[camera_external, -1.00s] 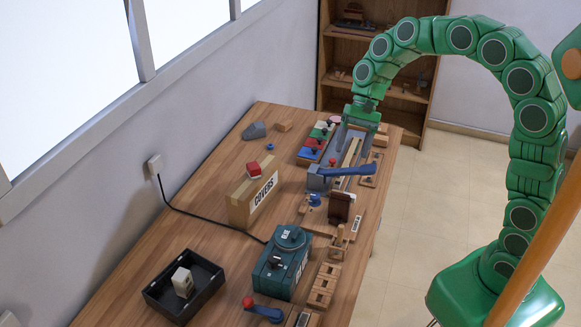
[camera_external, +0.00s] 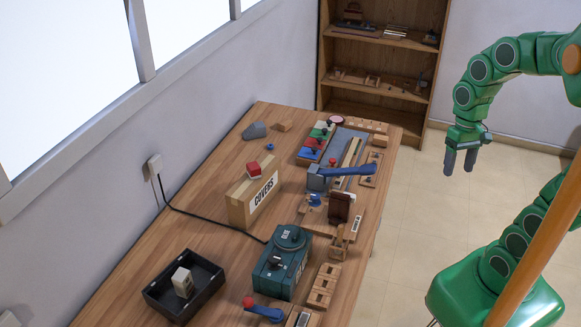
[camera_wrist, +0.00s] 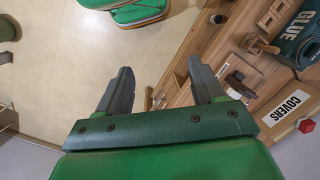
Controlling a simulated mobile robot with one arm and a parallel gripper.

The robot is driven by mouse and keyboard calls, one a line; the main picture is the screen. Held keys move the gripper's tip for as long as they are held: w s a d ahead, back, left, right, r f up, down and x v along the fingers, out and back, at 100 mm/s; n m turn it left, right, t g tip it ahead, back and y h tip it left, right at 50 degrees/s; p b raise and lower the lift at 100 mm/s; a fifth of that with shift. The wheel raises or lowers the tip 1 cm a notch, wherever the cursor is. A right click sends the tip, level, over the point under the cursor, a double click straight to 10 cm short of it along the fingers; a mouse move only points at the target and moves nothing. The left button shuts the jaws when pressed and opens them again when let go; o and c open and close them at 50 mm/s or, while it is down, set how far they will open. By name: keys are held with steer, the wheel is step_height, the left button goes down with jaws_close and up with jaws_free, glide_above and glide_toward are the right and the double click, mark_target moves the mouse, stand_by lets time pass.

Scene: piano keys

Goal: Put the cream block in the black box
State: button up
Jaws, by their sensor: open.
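The cream block (camera_external: 182,281) sits inside the open black box (camera_external: 207,303) at the near left of the table in the external view. It stands inside the walls, a little left of the box's middle. My gripper (camera_external: 460,170) is off the table's right side, above the floor, far from the box. Its fingers point down, and they are apart with nothing between them. In the wrist view my gripper (camera_wrist: 160,85) also shows two spread, empty fingers. The box and the block are not in the wrist view.
A cardboard box marked COVERS (camera_external: 240,207) and a teal GLUE machine (camera_external: 281,265) stand mid-table. A blue-handled lever tool (camera_external: 345,171) and coloured blocks (camera_external: 313,148) lie farther back. A wooden shelf (camera_external: 378,50) stands behind. The floor beside the table is clear.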

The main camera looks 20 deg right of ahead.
steer(key=s+d+f+n+h, duration=0.1)
steer(key=s+d, duration=0.4)
steer(key=s, duration=0.2)
steer(key=shift+f, duration=0.35)
steer(key=shift+s+d, duration=0.1)
stand_by(0.7)
